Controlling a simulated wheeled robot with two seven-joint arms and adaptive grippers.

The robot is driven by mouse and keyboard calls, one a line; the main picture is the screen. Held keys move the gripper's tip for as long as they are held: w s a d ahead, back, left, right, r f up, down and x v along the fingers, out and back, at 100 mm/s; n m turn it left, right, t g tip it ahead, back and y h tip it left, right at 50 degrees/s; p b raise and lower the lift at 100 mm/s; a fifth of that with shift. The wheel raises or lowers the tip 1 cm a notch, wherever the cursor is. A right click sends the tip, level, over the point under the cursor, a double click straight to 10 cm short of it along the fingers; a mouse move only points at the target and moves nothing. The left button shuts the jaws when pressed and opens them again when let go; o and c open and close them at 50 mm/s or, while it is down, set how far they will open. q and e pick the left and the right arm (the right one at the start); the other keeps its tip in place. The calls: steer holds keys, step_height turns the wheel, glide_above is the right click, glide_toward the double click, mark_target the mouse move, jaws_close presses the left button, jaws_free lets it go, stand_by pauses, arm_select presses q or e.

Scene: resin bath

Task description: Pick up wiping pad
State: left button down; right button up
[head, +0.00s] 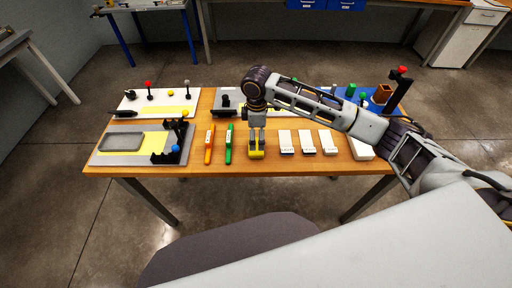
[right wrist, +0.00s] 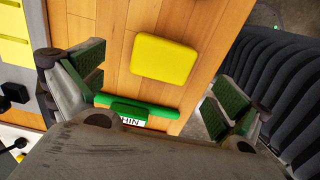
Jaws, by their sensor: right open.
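The wiping pad looks like a yellow block (head: 257,155) lying on the wooden table near its front edge, in the middle. It also shows in the right wrist view (right wrist: 163,58), lying flat and untouched. My right gripper (head: 257,143) points down over the pad in the head view and hides part of it. In the right wrist view the fingers (right wrist: 160,84) are wide apart, with the pad seen between and beyond them. Nothing is held. The exact height above the pad is hard to tell. My left gripper is not in view.
A green tool (head: 229,143) with a label and an orange tool (head: 209,144) lie left of the pad. Several white labelled blocks stand to the right, the nearest (head: 286,142) close by. A grey tray board (head: 100,158) is at the left. The wooden table edge (head: 300,170) is just in front.

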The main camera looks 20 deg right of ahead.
steer(key=shift+f, duration=0.2)
steer(key=shift+s+a+f+p, duration=0.1)
steer(key=shift+f+p, duration=0.15)
steer(key=shift+f, duration=1.05)
steer(key=shift+s+a+f+p, duration=0.1)
steer(key=shift+f+p, duration=0.1)
steer(key=shift+f, duration=1.1)
steer(key=c, duration=1)
steer(key=shift+r, duration=0.1)
steer(key=shift+r+b, duration=0.4)
steer(key=shift+r, duration=4.55)
